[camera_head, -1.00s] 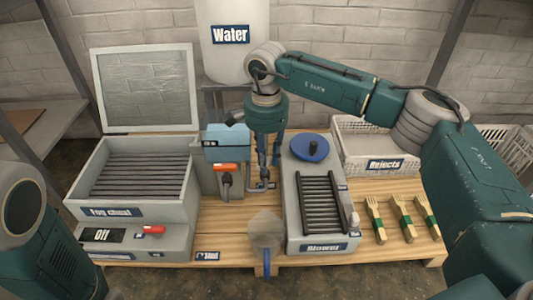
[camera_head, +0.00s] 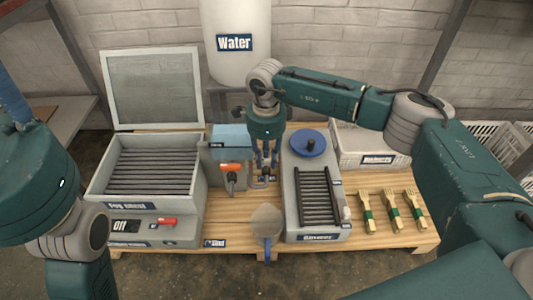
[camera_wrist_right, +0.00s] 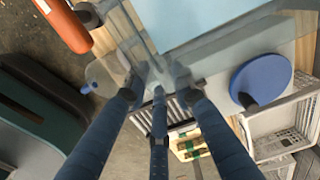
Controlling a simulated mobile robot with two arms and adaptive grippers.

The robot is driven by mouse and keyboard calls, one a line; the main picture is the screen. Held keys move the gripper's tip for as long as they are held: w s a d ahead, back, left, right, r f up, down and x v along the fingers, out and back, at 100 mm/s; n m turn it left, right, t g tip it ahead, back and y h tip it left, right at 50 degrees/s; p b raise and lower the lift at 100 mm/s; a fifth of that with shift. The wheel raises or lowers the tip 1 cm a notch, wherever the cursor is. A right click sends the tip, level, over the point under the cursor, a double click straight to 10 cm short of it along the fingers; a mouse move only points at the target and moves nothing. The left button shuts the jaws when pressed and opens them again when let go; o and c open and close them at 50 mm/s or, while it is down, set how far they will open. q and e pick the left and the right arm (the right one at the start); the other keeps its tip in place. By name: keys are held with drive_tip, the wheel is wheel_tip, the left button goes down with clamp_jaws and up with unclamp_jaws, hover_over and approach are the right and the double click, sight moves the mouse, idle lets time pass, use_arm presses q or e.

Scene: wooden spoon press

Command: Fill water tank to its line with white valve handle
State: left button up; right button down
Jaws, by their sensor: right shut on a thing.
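The water tank (camera_head: 230,140) is a small box with light blue water, left of my right gripper. In the right wrist view the water surface (camera_wrist_right: 205,22) shows through clear walls; I cannot make out the fill line. My right gripper (camera_head: 264,172) points down beside the tank, over the thin pipework. In the right wrist view its blue fingers (camera_wrist_right: 158,92) close together on something small and grey, largely hidden by the fingertips. I cannot clearly make out the white valve handle. Only part of my left gripper (camera_head: 14,110) shows at the left edge; its fingertips are out of view.
A large white Water vessel (camera_head: 236,45) hangs behind. An orange-handled lever (camera_head: 230,168) is left of the gripper. The grey blower box (camera_head: 291,205) with a blue disc (camera_head: 308,143) is right. The fog chest (camera_head: 150,215) stands left, lid up. Forks (camera_head: 391,205) lie right.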

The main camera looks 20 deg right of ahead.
sight(266, 161)
idle(0.3)
drive_tip(key=c, duration=1.7)
unclamp_jaws()
wheel_tip(266, 161, up, 12)
